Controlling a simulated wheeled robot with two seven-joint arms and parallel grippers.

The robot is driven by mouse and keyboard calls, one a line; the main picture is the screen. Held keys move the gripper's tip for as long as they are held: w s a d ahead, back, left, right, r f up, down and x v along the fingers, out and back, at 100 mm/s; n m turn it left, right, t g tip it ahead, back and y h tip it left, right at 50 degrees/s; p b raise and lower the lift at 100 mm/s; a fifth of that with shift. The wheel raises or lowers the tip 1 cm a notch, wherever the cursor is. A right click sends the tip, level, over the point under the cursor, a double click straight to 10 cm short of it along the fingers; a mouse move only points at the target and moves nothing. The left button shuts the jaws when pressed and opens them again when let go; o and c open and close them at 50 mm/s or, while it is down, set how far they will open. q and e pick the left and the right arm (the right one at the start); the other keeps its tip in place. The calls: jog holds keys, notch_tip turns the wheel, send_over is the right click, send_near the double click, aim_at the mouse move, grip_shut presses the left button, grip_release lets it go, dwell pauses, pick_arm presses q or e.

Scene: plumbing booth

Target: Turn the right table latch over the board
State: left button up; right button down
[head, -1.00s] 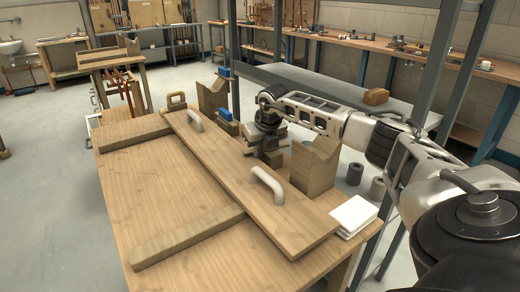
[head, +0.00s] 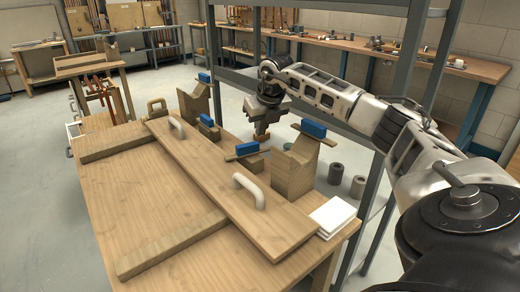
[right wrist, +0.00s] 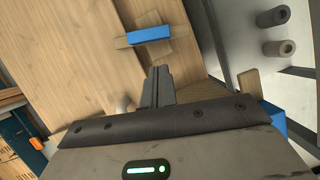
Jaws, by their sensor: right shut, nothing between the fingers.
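The right table latch, a wooden bar with a blue grip (head: 247,148), sits on a small block at the right edge of the long wooden board (head: 190,158). Its bar points across that edge, and its left end appears to lie just over the board. In the right wrist view, the latch (right wrist: 148,35) is ahead of the fingertips, with clear space between. My right gripper (head: 262,136) is shut and empty, above and behind the latch; its fingers (right wrist: 158,72) also show in the wrist view. My left gripper is not in view.
The board has two white handles (head: 250,191). Another blue-grip latch (head: 207,121) is farther along its edge. Wooden V-blocks (head: 292,172) with blue-grip bars stand beside the latches. White pads (head: 333,216) lie at the table's right corner. A grey shelf post (head: 380,170) stands right.

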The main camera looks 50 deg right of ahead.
aim_at(248, 150)
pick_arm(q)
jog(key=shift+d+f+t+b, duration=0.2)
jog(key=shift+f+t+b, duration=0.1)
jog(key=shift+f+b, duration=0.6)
pick_arm(e)
jog(key=shift+m, duration=0.3)
jog(key=d+f, duration=0.1)
jog(key=f, duration=0.2)
jog(key=w+d+f, duration=0.1)
jog(key=f, duration=0.2)
jog(key=d+f, duration=0.2)
jog(key=f, duration=0.1)
jog(key=shift+w+f, duration=0.1)
jog(key=shift+w, duration=0.25)
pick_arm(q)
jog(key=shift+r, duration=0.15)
